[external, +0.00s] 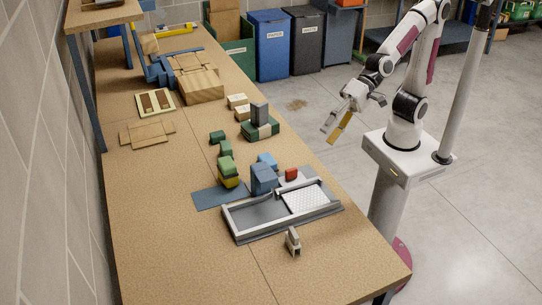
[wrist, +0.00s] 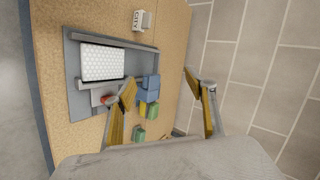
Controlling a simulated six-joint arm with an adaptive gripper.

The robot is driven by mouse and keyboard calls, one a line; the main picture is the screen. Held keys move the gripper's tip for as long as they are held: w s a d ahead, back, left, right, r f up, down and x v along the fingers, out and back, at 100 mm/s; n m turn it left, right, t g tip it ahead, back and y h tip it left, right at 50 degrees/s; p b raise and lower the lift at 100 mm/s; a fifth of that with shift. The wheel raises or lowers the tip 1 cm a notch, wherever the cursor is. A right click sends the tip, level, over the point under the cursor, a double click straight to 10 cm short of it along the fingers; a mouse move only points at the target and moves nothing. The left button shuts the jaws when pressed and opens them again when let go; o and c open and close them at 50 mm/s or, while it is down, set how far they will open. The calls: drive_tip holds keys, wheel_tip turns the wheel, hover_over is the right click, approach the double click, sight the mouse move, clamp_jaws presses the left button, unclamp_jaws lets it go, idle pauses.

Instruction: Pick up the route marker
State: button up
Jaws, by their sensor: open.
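A small upright block lettered "CITY" (wrist: 142,20), which appears to be the route marker, stands at the top of the wrist view. It looks like the small pale and grey upright piece (external: 293,241) on the table in front of the grey tray in the external view. My gripper (external: 338,130) is raised near the table's right edge, well away from it. In the wrist view my gripper (wrist: 160,82) has its two yellow-padded fingers spread, with nothing held between them.
A grey tray (external: 248,236) with a white perforated panel (external: 306,200) lies behind the marker. Blue blocks (external: 263,179), a red block (external: 291,174) and green and yellow blocks (external: 228,175) stand around its far side. The table's front left (external: 170,230) is clear.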

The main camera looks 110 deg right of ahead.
drive_tip(key=w+a+f+m+t, duration=0.3)
drive_tip(key=w+a+f+m, duration=0.1)
drive_tip(key=w+a+m, duration=0.6)
drive_tip(key=w+a+f+m+t+h, duration=0.2)
drive_tip(key=a+f+m+t+h, duration=0.2)
drive_tip(key=f+m, duration=0.6)
drive_tip(key=shift+w+a+m+t+h, duration=0.35)
drive_tip(key=shift+a+m, duration=0.85)
drive_tip(key=shift+m, duration=0.9)
approach(293, 240)
drive_tip(key=shift+w+d+f, duration=0.15)
drive_tip(key=shift+w+d, duration=0.6)
drive_tip(key=shift+w, duration=0.95)
